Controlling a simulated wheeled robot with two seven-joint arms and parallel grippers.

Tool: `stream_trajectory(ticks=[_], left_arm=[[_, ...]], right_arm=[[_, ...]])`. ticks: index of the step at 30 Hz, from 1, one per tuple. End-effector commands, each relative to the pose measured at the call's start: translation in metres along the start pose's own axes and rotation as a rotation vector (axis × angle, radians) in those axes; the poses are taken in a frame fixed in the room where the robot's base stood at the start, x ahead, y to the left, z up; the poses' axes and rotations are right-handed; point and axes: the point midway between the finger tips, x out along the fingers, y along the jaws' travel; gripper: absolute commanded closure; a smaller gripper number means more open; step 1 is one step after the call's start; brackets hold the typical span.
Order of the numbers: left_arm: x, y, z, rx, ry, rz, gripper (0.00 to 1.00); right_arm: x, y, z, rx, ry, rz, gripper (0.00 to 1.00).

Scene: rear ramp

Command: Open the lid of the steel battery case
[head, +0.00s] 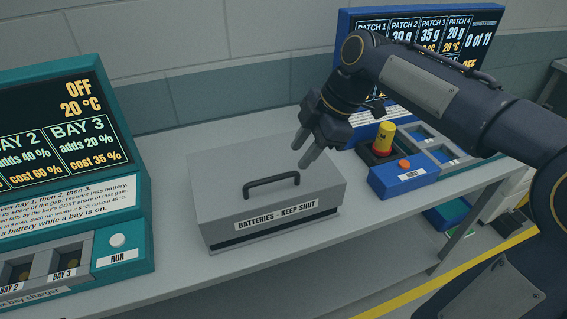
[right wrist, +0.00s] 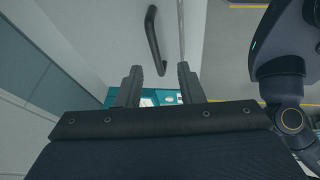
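The steel battery case (head: 226,221) is a grey box on the bench, labelled "BATTERIES - KEEP SHUT". Its lid (head: 225,175) lies flat and shut, with a black bar handle (head: 272,181) on top. My right gripper (head: 304,152) is above the right rear part of the lid, its fingers apart and empty, tilted down toward the left. In the right wrist view the gripper (right wrist: 159,70) shows two spread fingers, and the handle (right wrist: 153,38) appears beyond them, apart from them. My left gripper is not in view.
A teal bay charger (head: 125,215) with a RUN button stands left of the case. Bare bench (head: 350,215) shows between case and blue unit.

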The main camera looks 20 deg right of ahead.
Motion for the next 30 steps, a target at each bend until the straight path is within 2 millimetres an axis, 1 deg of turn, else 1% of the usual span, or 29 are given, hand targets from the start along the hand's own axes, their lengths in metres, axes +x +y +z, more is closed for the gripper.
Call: stream_trajectory(ticks=[1, 5, 12, 15, 18, 22, 29, 30], left_arm=[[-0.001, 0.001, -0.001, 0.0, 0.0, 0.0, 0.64], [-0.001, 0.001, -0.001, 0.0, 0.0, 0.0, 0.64], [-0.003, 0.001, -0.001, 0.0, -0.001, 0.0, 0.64], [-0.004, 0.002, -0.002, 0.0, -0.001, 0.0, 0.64], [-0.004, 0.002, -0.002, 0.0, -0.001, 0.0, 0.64], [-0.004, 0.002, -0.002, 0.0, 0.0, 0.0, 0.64], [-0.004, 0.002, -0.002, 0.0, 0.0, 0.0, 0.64], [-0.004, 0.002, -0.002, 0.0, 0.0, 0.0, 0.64]], right_arm=[[0.001, 0.007, -0.003, -0.045, -0.002, -0.009, 0.66], [0.011, 0.01, -0.005, -0.09, -0.004, -0.019, 0.66], [0.049, 0.009, -0.004, -0.089, -0.004, -0.018, 0.66], [0.063, 0.009, -0.004, -0.088, -0.004, -0.017, 0.66], [0.072, 0.009, -0.004, -0.087, -0.004, -0.015, 0.66], [0.078, 0.009, -0.004, -0.086, -0.003, -0.014, 0.66], [0.079, 0.009, -0.004, -0.086, -0.003, -0.013, 0.66], [0.079, 0.009, -0.004, -0.086, -0.003, -0.013, 0.71]])
